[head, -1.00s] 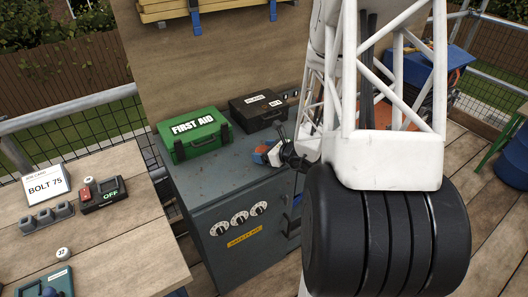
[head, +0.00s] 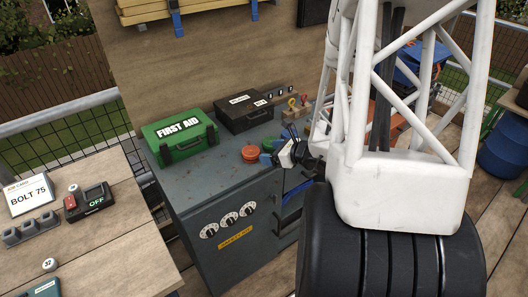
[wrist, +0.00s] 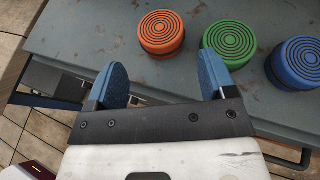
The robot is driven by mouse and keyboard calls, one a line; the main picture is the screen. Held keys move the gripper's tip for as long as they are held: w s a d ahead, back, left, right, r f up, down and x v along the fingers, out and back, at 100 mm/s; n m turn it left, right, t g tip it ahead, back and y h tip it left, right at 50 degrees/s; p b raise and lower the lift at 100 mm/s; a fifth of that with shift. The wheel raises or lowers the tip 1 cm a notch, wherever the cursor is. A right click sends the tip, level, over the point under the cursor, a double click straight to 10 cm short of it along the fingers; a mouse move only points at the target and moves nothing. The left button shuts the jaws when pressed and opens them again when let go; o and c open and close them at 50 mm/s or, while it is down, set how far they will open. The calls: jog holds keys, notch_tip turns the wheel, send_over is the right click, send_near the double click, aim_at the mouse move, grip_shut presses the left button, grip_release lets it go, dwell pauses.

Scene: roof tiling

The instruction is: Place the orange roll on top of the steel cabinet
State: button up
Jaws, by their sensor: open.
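The orange roll (head: 250,153) stands flat on top of the steel cabinet (head: 195,190), near its right part. The wrist view shows the orange roll (wrist: 161,33) with ringed grooves on its top, beyond the gap between my fingers. My gripper (head: 277,147) is right of the roll in the head view. In the wrist view my gripper (wrist: 163,64) has its blue fingers spread, with nothing between them. A green roll (wrist: 229,42) is just beyond the right fingertip, and a blue roll (wrist: 297,62) is farther right. I cannot make these two out in the head view.
A green first aid case (head: 180,138) and a black case (head: 243,111) stand at the back of the cabinet top. A wooden bench (head: 110,245) is at left. Bare cabinet top lies left of the orange roll. My arm hides much at right.

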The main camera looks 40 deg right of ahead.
jog(key=shift+v, duration=1.35)
jog(key=s+a+r+n+g+y, duration=0.2)
jog(key=a+r+n+g, duration=0.25)
jog(key=a+n, duration=0.45)
jog(key=s+a+r+n+g+y, duration=0.1)
jog(key=s+a+r+n+g, duration=0.25)
jog(key=a+r+n, duration=0.6)
jog(key=s+a+r+n+g+h, duration=0.1)
jog(key=s+a+r+n+h, duration=0.6)
jog(key=s+n, duration=0.5)
jog(key=shift+a+r+n+g+h, duration=0.45)
jog(key=shift+a+h, duration=0.15)
jog(key=shift+a, duration=0.3)
